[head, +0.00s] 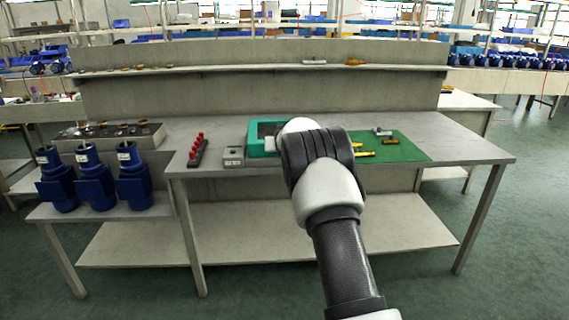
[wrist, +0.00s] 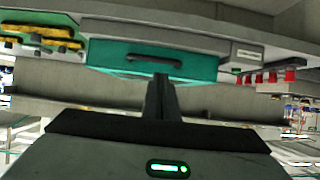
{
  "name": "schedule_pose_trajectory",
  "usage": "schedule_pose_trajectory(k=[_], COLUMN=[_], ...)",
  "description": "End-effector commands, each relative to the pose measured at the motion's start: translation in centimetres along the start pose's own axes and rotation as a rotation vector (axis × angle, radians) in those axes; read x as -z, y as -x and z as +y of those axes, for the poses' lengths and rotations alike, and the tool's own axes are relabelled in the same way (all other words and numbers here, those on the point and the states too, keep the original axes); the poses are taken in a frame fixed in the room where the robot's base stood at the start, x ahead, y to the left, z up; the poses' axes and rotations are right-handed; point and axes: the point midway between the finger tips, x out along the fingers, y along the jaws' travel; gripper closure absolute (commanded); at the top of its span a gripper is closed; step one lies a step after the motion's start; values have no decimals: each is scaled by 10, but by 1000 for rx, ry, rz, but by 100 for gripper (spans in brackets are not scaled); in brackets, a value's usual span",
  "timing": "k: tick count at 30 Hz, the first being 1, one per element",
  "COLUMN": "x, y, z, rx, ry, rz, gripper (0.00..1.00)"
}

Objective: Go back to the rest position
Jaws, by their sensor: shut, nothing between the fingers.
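My gripper (wrist: 161,82) shows in the wrist view with its fingers together and nothing between them. Its fingertips appear in front of a teal case with a dark handle (wrist: 122,58); I cannot tell how far apart they are. In the head view my arm reaches out over the workbench (head: 450,146) and hides the gripper. The teal case (head: 254,141) also shows there, partly hidden behind my arm.
A green mat (head: 408,153) with yellow-handled tools lies right of my arm. A small grey box (head: 233,156) and a rack of red-topped pieces (head: 197,152) stand left of the case. Three blue pumps (head: 93,182) stand on a lower side table. A shelf (head: 250,69) runs behind.

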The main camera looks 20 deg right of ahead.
Motion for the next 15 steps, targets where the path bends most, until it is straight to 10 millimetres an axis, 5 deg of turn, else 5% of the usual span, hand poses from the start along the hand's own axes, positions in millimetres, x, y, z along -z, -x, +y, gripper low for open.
schedule_pose_trajectory(k=[15], x=[-62], y=[44], z=[1], rx=[-1], ry=[0], rz=[7], gripper=[100])
